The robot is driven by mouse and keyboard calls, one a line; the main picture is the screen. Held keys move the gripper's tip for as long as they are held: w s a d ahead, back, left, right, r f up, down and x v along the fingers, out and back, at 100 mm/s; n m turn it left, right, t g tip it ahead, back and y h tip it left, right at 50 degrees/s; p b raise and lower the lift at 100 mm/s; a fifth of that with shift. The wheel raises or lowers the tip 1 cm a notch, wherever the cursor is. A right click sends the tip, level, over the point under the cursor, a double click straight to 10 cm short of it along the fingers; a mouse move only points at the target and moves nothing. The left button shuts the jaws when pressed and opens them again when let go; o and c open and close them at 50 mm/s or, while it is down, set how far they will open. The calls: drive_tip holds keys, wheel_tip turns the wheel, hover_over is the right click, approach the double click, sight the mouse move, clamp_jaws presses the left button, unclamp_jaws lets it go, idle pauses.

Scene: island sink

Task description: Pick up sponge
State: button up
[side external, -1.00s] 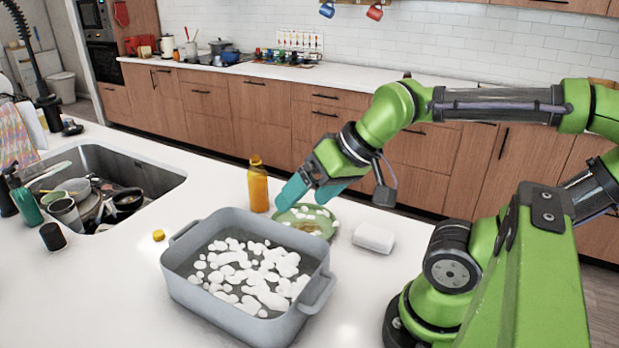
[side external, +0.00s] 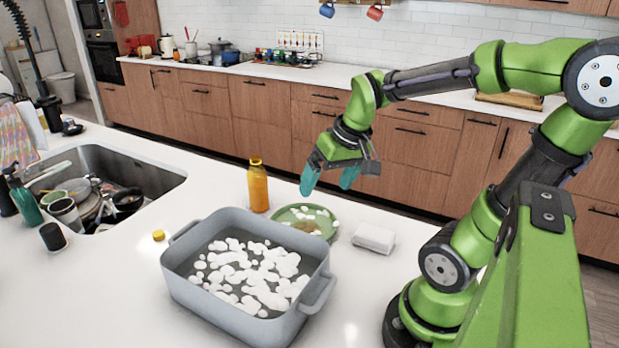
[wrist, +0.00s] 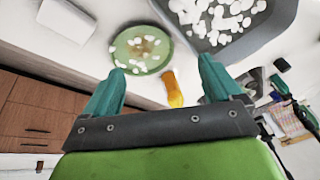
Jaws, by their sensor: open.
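A white rectangular block (side external: 374,238), which looks like the sponge, lies on the white counter to the right of the green plate. It also shows at the top left of the wrist view (wrist: 67,20). My gripper (side external: 328,181) is open and empty, with teal fingers pointing down. It hangs in the air up and to the left of the block in the side view. In the wrist view the fingers (wrist: 163,68) are wide apart, with nothing between them held. No part of the block is hidden by the gripper in the side view.
A green plate (side external: 325,229) with white foam and a brownish smear lies beside the block. A grey basin (side external: 182,285) with foam stands in front. An orange bottle (side external: 258,190) is upright behind. A yellow cap (side external: 158,235) and a sink with dishes (side external: 165,185) are left.

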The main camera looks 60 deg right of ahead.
sight(375, 232)
drive_tip(key=s+d+f+n+g, duration=0.2)
drive_tip(key=s+d+n+g, duration=0.1)
drive_tip(key=d, duration=0.4)
drive_tip(key=s+d+f+n+g, duration=0.2)
drive_tip(key=d+n, duration=0.1)
drive_tip(key=d, duration=0.3)
drive_tip(key=f, duration=0.5)
drive_tip(key=s+f, duration=0.1)
drive_tip(key=f, duration=0.4)
drive_tip(key=s+f, duration=0.1)
drive_tip(key=f, duration=0.5)
drive_tip(key=shift+s+a, duration=0.15)
drive_tip(key=c, duration=1.1)
wheel_tip(375, 232, up, 10)
